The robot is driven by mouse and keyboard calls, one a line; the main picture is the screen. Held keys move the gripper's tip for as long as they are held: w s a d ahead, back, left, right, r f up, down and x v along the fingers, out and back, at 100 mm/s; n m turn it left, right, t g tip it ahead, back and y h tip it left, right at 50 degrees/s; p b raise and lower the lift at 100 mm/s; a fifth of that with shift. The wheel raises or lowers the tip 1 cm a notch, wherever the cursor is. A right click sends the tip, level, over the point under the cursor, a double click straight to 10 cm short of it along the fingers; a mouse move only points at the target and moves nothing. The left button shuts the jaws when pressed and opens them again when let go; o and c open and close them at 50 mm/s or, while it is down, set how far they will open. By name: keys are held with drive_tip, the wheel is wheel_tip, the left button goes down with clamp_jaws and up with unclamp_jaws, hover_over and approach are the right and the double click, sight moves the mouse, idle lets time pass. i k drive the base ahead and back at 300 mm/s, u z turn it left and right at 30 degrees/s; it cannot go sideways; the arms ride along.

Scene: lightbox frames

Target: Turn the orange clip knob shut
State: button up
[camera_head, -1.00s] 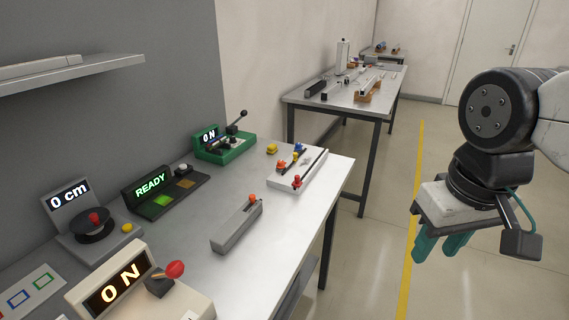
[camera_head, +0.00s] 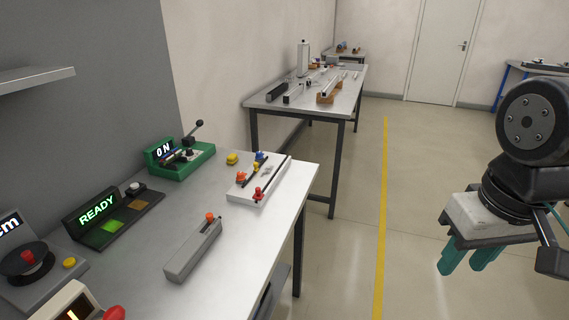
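Another orange knob (camera_head: 209,216) sits on the far end of a grey bar-shaped device (camera_head: 193,252). I cannot tell from this distance which orange knob is the clip's, or how it is turned. My gripper (camera_head: 467,262) hangs over the floor at the right, well away from the bench. Its teal fingers are apart and empty.
The near bench (camera_head: 145,285) also bears a green lever device (camera_head: 185,165), a READY panel (camera_head: 98,207), a dial device and a cream device, partly cut off. A second table (camera_head: 352,100) with tools stands behind. The floor right of the bench is clear.

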sight(241, 175)
drive_tip(key=z, duration=0.45)
drive_tip(key=i, duration=0.25)
drive_tip(key=u, duration=1.2)
